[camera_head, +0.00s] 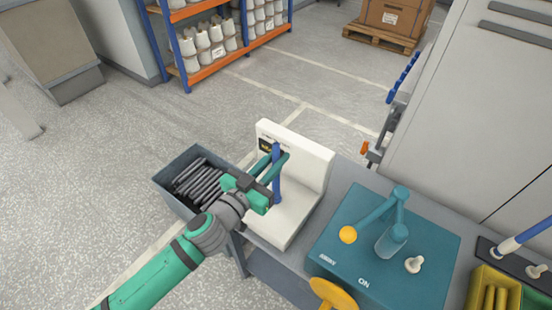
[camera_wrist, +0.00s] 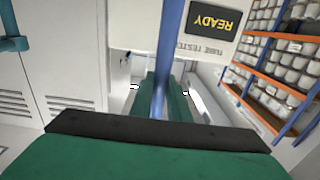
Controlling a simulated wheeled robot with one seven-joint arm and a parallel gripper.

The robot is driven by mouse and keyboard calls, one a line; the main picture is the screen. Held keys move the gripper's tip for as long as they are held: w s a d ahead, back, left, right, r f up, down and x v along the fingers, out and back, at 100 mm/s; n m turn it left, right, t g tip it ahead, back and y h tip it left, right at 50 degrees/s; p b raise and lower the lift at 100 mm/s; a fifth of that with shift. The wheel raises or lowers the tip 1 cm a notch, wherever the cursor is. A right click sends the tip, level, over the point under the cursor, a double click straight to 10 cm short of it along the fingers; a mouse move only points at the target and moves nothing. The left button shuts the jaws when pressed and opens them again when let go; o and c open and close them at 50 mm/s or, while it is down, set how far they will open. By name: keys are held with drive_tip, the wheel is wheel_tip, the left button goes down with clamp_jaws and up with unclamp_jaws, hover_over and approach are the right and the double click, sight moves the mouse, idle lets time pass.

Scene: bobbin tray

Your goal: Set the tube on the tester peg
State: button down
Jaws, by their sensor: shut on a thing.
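The tube (camera_head: 277,189) is thin and blue and stands about upright in my gripper (camera_head: 276,161). The green fingers are shut on its upper part. The white tube tester (camera_head: 312,158) has a tall back panel and a low base, and the tube is in front of the panel, over the base. In the wrist view the tube (camera_wrist: 168,45) crosses in front of the tester, between the fingers, beside a screen (camera_wrist: 215,20) reading READY. The tester peg does not show. I cannot tell whether the tube's lower end touches the base or is around a peg.
A grey bin (camera_head: 176,202) of dark rods is left of the tester. A teal machine (camera_head: 337,238) with a lever and yellow ball is at its right on the bench. A yellow tray (camera_head: 477,285) and a blue-and-white tube (camera_head: 525,235) are at far right.

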drive_tip(key=shift+a+f, duration=0.1)
drive_tip(key=shift+f, duration=0.4)
idle(0.7)
drive_tip(key=c, duration=2)
unclamp_jaws()
drive_tip(key=shift+w, duration=0.1)
drive_tip(key=shift+v, duration=5.55)
